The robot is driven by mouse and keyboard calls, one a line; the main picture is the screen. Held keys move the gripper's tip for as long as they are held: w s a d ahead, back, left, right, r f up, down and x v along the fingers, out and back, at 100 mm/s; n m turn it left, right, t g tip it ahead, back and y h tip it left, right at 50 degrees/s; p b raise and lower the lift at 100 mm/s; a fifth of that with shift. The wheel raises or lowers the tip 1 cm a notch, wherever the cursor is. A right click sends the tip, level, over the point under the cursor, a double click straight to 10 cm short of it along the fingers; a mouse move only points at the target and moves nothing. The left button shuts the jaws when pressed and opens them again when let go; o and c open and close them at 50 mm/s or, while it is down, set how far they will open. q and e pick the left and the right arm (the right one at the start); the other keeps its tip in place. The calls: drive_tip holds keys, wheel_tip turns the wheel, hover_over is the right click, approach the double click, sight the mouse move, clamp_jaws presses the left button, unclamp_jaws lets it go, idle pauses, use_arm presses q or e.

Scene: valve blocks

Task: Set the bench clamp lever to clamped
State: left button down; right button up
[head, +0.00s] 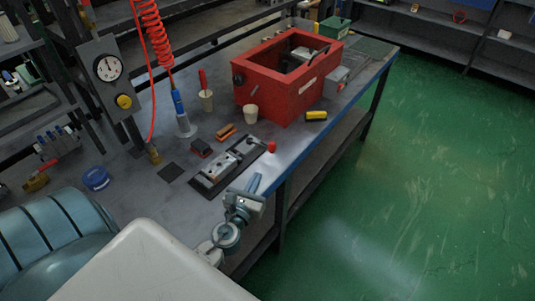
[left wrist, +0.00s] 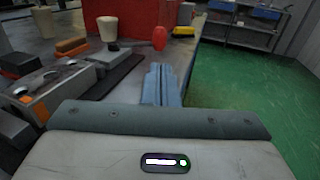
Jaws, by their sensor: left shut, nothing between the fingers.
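The bench clamp (head: 230,165) is a grey metal block on a dark base plate near the front edge of the bench. It shows at the left of the left wrist view (left wrist: 58,85). A red knob (head: 270,146), which looks like the end of the clamp's lever, stands at the right end of the clamp. In the left wrist view the red knob (left wrist: 159,38) appears just beyond my fingertips. My left gripper (head: 254,182) is shut and empty by the bench's front edge, with its blue fingers (left wrist: 162,84) pointing toward the knob and apparently apart from it. My right gripper is out of view.
A large red box (head: 285,80) stands behind the clamp, with a yellow block (head: 316,115) beside it. A beige cup (head: 250,113) and an orange-and-dark block (head: 225,132) are near the clamp. Right of the bench edge, the green floor (head: 440,170) is open.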

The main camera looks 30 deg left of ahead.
sight(271, 149)
use_arm(q)
drive_tip(key=p+x, duration=0.2)
drive_tip(key=x, duration=0.8)
drive_tip(key=shift+w, duration=0.35)
